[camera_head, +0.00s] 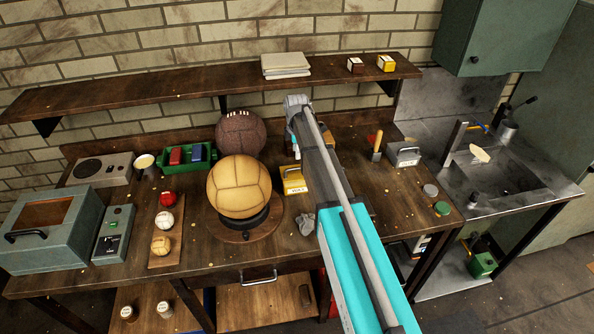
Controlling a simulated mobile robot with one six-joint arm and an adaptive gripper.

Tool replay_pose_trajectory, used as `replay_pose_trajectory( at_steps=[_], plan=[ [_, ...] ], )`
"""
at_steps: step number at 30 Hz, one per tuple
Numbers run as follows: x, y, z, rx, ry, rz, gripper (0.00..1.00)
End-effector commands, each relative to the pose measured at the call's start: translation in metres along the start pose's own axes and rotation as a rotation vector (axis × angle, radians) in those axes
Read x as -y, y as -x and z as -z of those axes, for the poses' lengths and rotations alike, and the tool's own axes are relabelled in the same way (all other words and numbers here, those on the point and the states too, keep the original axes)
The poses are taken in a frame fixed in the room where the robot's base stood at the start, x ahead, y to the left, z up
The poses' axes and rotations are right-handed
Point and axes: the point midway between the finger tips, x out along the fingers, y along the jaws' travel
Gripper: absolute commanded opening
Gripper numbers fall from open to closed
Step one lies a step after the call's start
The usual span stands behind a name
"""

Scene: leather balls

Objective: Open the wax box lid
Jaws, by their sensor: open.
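The wax box (293,186) is a small yellow box with a white label on its front. It stands on the workbench behind and to the right of the large tan ball. My arm crosses in front of its right side, so its lid and right part are largely hidden and I cannot tell how the lid sits. My gripper (296,153) is open, at the far end of my arm close to the wax box. My forearm covers most of its fingers, and I cannot tell whether they touch the box.
The tan ball (239,187) rests on a round stand at the left. A dark brown ball (240,134) is behind it. A grey metal box (403,154) and small jars (430,190) stand to the right. A wooden shelf (215,87) runs above the bench (350,125).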

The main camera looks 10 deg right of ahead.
Motion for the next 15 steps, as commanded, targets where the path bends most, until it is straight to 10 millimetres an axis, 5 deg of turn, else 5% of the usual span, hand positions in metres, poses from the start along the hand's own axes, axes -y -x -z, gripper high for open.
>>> replay_pose_trajectory(
  at_steps=[15],
  plan=[
    [0.000,-0.044,-0.001,0.000,-0.001,0.000,0.51]
  ],
)
